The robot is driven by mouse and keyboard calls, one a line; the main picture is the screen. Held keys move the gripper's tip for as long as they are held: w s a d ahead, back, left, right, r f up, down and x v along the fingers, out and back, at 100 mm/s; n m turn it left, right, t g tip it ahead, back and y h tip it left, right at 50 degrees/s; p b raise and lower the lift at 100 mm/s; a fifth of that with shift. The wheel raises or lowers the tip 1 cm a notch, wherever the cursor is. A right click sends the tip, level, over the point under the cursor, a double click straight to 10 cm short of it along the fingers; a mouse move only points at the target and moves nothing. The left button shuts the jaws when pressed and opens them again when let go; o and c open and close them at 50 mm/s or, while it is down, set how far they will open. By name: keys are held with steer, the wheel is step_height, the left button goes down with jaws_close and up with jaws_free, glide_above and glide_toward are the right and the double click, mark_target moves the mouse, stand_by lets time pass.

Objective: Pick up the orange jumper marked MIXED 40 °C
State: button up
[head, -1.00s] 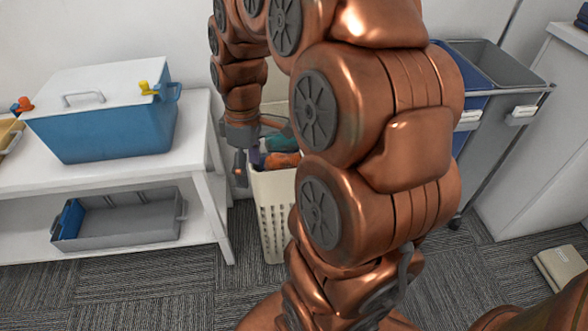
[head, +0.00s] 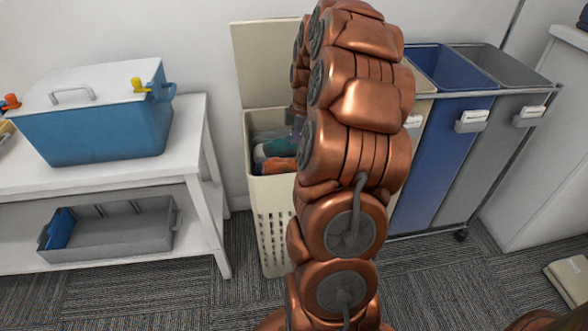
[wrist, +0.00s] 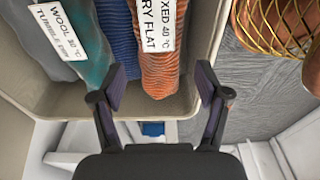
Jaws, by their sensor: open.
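The orange jumper (wrist: 158,78) lies at the edge of the cream laundry hamper (wrist: 188,103), with a white tag reading "…XED 40 °C" and "DRY FLAT". In the head view the orange jumper (head: 279,166) shows near the front of the open hamper (head: 272,195), partly hidden by my arm. In the wrist view my gripper (wrist: 160,86) is open and empty, its fingertips on either side of the jumper's lower end in the picture. I cannot tell their height above it.
A teal garment (wrist: 97,62) tagged "WOOL 30 °C" and a blue garment (wrist: 118,35) lie beside the jumper. A white bench (head: 190,125) stands left of the hamper, blue and grey bins (head: 445,150) right.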

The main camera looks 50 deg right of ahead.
mark_target(294, 158)
steer(key=f, duration=0.1)
steer(key=f+b, duration=0.1)
steer(key=f, duration=0.3)
steer(key=shift+w+a+f+b, duration=0.1)
steer(key=shift+w+a+b, duration=0.2)
steer(key=shift+a, duration=0.1)
steer(key=c, duration=1.1)
